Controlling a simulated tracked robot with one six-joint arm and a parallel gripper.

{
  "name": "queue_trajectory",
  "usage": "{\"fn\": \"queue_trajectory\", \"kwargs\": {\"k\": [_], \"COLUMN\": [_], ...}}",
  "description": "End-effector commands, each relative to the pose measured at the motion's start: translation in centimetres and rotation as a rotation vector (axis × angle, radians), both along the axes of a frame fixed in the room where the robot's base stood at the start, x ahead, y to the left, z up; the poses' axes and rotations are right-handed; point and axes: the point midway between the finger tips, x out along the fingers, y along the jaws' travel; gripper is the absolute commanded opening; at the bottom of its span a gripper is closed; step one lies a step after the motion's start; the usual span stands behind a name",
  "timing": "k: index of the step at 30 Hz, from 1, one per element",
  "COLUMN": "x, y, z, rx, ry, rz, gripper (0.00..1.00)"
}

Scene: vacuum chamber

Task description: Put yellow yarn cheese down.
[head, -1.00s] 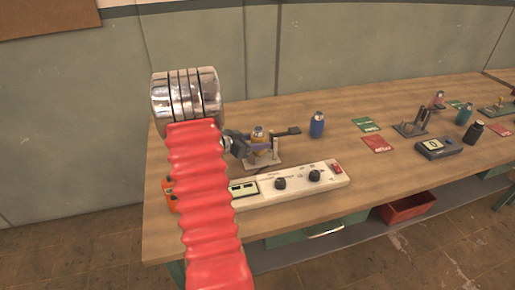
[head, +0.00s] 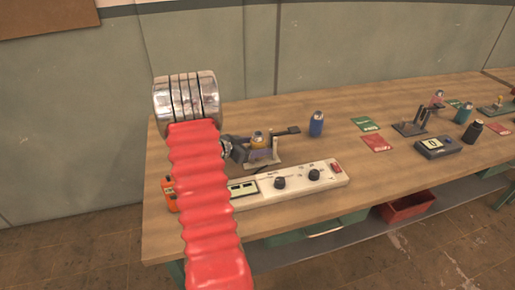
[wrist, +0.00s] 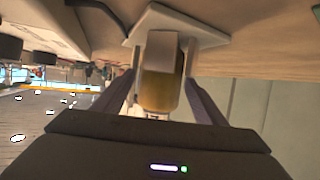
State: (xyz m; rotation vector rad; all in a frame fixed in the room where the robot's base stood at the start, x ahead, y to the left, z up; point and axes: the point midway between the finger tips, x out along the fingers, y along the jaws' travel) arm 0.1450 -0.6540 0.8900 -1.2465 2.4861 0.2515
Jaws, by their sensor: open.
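The yellow yarn cheese (head: 257,138), a small bottle-like yellow body with a grey top, stands upright at a small white stand (head: 277,161) on the bench. In the wrist view the yellow body (wrist: 157,88) shows between my two fingers, partly covered by a pale block of the stand (wrist: 161,50). My gripper (head: 268,152) is level with its lower part, coming from the left. The fingers are open, one on each side, with visible gaps beside it in the wrist view. My red sleeved arm hides part of the bench's left end.
A white control box (head: 291,181) with knobs lies just in front of the stand. A blue bottle (head: 316,124) stands to the right. Green (head: 365,124) and red (head: 376,143) packets and a dark meter (head: 436,148) lie farther right. Bench top between them is clear.

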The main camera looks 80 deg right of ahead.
Motion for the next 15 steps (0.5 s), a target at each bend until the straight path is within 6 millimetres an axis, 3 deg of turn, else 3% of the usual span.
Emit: {"fn": "queue_trajectory", "kwargs": {"k": [8,15], "x": [0.3,2.1], "y": [0.3,2.6], "z": [0.4,1.7], "rx": [0.000,-0.002], "ry": [0.000,-0.001], "rz": [0.001,0.002], "gripper": [0.65,0.65]}}
